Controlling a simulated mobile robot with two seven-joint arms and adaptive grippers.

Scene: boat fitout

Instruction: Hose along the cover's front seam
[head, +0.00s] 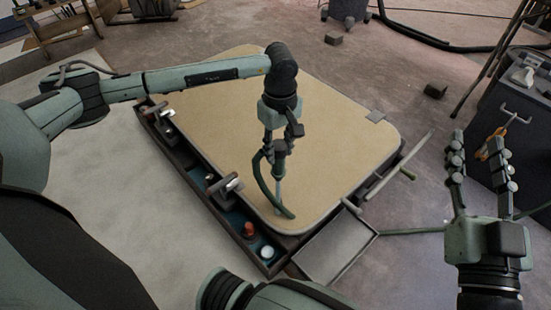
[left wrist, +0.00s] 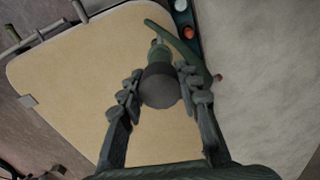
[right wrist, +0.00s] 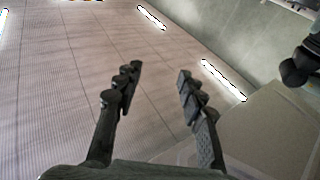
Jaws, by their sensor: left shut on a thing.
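The cover is a large tan panel (head: 215,125) with rounded corners, lying on a dark frame; it fills much of the left wrist view (left wrist: 75,85). My left gripper (head: 280,143) points down over the cover's near corner. It is shut on a green tool with a dark round end (left wrist: 160,85) and a pale tip (head: 279,195). A curved green hose-like strip (head: 264,184) runs beside the tool to the cover's near edge; I cannot tell if it touches. My right gripper (head: 482,163) is open and empty, pointing up; its spread fingers show in the right wrist view (right wrist: 155,95).
A dark tray (head: 215,212) along the cover's left edge holds clamps (head: 225,186), an orange piece (head: 249,229) and a white piece (head: 267,252). A grey flat tray (head: 335,247) lies near the front corner. A dark cabinet (head: 515,120) stands right. Two blocks lie on the floor.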

